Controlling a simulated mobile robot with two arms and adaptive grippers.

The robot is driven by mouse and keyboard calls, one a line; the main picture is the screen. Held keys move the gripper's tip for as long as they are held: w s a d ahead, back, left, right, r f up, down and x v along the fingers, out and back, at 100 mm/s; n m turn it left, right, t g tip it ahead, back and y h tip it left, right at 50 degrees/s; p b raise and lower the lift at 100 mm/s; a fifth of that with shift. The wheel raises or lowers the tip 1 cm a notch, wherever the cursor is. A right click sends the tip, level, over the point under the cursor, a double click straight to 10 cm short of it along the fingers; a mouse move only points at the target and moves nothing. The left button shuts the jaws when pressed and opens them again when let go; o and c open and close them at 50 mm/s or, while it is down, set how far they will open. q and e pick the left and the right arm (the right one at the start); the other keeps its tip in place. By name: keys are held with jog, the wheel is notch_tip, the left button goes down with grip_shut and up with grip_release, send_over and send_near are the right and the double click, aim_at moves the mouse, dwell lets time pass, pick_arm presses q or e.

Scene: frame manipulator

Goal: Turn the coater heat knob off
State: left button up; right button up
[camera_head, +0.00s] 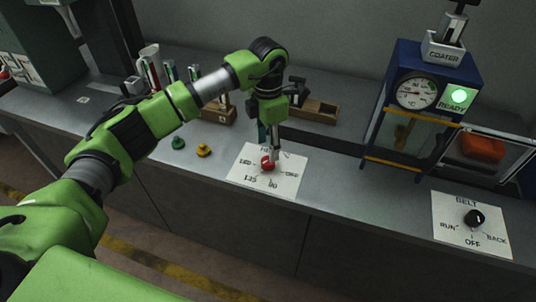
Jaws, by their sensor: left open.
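The coater heat knob is the red knob (267,164) on a white dial plate (252,186) at the front of the bench. The plate carries temperature marks around the knob and an OFF mark at its right. Which mark the knob points to is too small to tell. My left gripper (271,150) points down right over the red knob, open, with its fingertips at the knob's top. Whether they touch it I cannot tell. The blue coater (403,57) stands at the right with a gauge and a green READY light. My right gripper is not in view.
A belt dial plate (448,205) with a black knob (474,217) lies at the front right. A green piece (178,143) and a yellow piece (203,150) sit left of the red knob. Wooden holders (317,111) stand behind my gripper. The bench between the two plates is clear.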

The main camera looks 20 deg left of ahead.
aim_at(268, 163)
pick_arm(q)
notch_tip(268, 163, down, 6)
jog(key=shift+p, duration=0.5)
jog(key=c, duration=1.1)
